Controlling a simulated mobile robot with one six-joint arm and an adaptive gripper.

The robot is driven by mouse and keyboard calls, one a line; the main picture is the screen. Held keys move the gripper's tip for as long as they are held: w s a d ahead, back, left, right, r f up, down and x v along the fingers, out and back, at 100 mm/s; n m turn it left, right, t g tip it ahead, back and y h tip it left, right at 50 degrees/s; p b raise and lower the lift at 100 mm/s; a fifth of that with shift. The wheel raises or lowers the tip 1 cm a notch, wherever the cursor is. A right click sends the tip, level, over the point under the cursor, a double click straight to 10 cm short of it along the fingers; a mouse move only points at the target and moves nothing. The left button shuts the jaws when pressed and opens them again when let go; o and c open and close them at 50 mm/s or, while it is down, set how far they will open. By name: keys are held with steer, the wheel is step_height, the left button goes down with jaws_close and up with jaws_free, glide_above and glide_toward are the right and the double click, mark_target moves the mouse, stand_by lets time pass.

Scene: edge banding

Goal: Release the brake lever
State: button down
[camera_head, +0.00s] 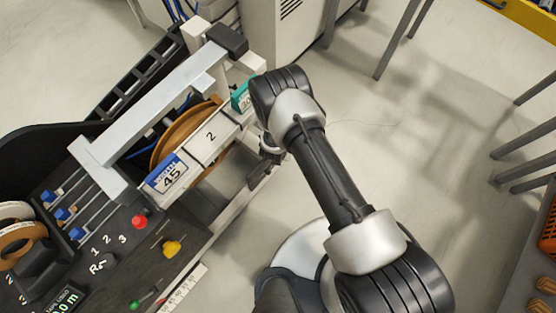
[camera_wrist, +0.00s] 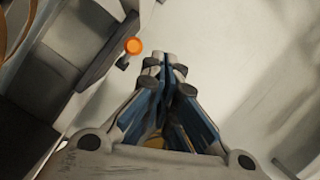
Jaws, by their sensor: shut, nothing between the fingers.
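A round orange knob (camera_wrist: 134,46) on a short dark stem shows in the wrist view, beside a dark grey part of the machine. It looks like the end of the brake lever, but I cannot confirm this. My gripper (camera_wrist: 165,60) is shut and empty, with its fingertips to the right of the knob and a little below it in the picture, apart from it. In the head view my gripper (camera_head: 270,152) is partly hidden by my wrist, at the machine's right side. The orange knob cannot be made out there.
The edge banding machine has a tape reel (camera_head: 172,140), a "45" label (camera_head: 168,174) and a "2" plate (camera_head: 212,137). A red button (camera_head: 138,222) and a yellow knob (camera_head: 172,248) sit on its panel. Grey floor (camera_head: 400,120) lies open to the right.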

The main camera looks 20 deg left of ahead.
steer(key=shift+w+d+r, duration=0.2)
steer(key=shift+d+r, duration=0.05)
steer(key=shift+r, duration=0.35)
steer(key=shift+w+d+r, duration=0.15)
steer(key=shift+d+r, duration=0.05)
steer(key=shift+r, duration=0.4)
